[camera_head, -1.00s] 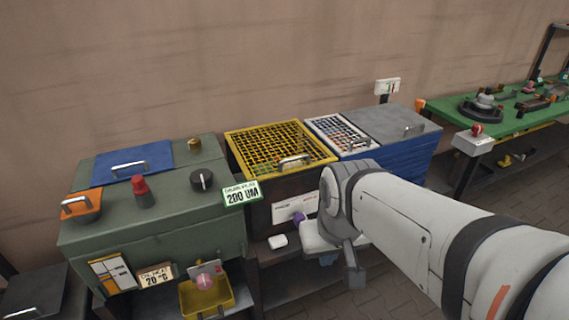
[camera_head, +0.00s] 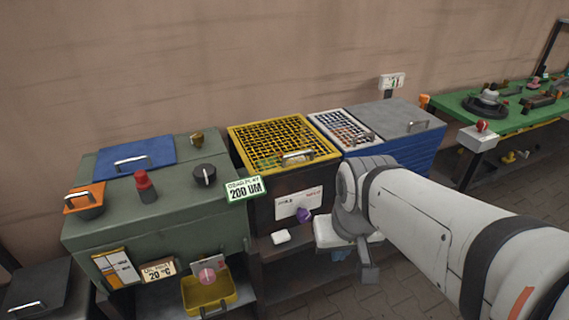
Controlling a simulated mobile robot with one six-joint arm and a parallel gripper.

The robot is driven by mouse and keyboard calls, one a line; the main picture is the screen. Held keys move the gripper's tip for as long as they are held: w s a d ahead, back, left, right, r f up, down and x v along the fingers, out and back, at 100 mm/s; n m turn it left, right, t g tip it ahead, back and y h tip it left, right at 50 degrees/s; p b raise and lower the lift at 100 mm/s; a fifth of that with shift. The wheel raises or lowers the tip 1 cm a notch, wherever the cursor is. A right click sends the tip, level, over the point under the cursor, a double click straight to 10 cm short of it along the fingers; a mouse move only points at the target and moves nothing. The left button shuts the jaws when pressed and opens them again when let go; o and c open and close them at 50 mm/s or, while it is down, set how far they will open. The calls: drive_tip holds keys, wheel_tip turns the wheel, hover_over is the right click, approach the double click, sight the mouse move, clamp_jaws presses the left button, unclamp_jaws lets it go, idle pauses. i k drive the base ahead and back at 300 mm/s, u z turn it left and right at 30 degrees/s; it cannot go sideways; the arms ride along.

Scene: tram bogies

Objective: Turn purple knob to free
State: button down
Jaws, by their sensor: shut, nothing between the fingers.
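The purple knob (camera_head: 304,215) sits at the lower right of a white label plate (camera_head: 291,205) on the dark front of the yellow-grated box (camera_head: 262,200). The plate has small print that I cannot read, so the knob's setting cannot be told. My gripper (camera_head: 368,273) points down, shut and empty, to the right of the knob and lower in the picture. It is apart from the knob, and my arm comes in from the right.
A green cabinet (camera_head: 150,235) with a red knob (camera_head: 143,184) and a black dial (camera_head: 204,174) stands left. A blue-sided box (camera_head: 408,158) stands right of the grated box. A white block (camera_head: 281,237) lies below the knob. A green table (camera_head: 520,120) is far right.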

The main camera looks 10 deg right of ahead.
sight(303, 216)
drive_tip(key=z, duration=1.2)
drive_tip(key=k, duration=1.4)
drive_tip(key=u, duration=0.95)
drive_tip(key=i, duration=1.5)
drive_tip(key=u, duration=0.05)
